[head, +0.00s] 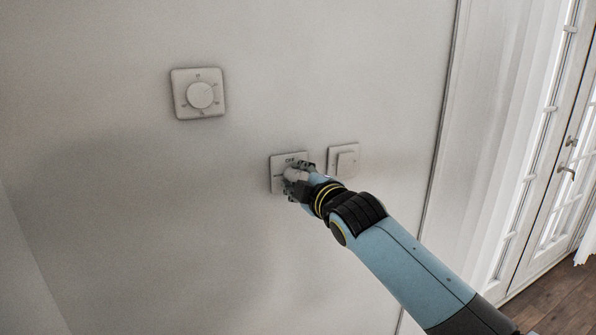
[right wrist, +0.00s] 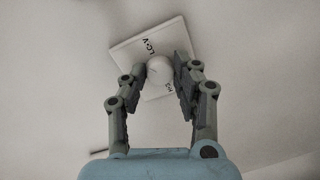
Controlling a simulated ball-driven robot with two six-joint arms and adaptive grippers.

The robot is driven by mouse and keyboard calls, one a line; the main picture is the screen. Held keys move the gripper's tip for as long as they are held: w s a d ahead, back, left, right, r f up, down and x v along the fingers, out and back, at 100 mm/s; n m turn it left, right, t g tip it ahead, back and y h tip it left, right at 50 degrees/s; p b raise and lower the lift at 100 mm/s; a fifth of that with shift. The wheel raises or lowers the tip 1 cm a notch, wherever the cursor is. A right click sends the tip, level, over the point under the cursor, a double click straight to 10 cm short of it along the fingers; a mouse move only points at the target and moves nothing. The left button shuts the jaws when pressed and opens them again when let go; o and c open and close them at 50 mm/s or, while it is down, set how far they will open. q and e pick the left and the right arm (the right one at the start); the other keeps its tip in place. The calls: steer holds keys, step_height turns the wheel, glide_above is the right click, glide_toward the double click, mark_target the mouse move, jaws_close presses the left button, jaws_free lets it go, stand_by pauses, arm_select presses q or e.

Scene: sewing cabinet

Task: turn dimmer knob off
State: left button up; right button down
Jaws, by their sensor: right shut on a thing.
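The dimmer knob (head: 293,175) is a round, pale knob on a square wall plate (head: 277,161), partly hidden by my right gripper (head: 297,180). My right gripper is shut on the knob. The knob's exact turn angle cannot be told. My left gripper is not in view.
A larger round dial (head: 200,95) on a square plate is on the wall at the upper left. A pale switch (head: 346,162) sits close to the right of the held knob. A white door (head: 560,190) with a handle stands at the far right.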

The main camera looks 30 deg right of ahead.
steer(key=n+p, duration=0.1)
steer(key=n, duration=0.3)
steer(key=shift+h+p, duration=0.3)
steer(key=shift+p, duration=0.05)
steer(key=n, duration=0.2)
steer(key=shift+a+n, duration=0.1)
steer(key=shift+n, duration=2.1)
steer(key=c, duration=1)
jaws_free()
steer(key=s+a, duration=0.1)
steer(key=s, duration=1.1)
steer(key=shift+a+r, duration=0.2)
steer(key=shift+a, duration=0.2)
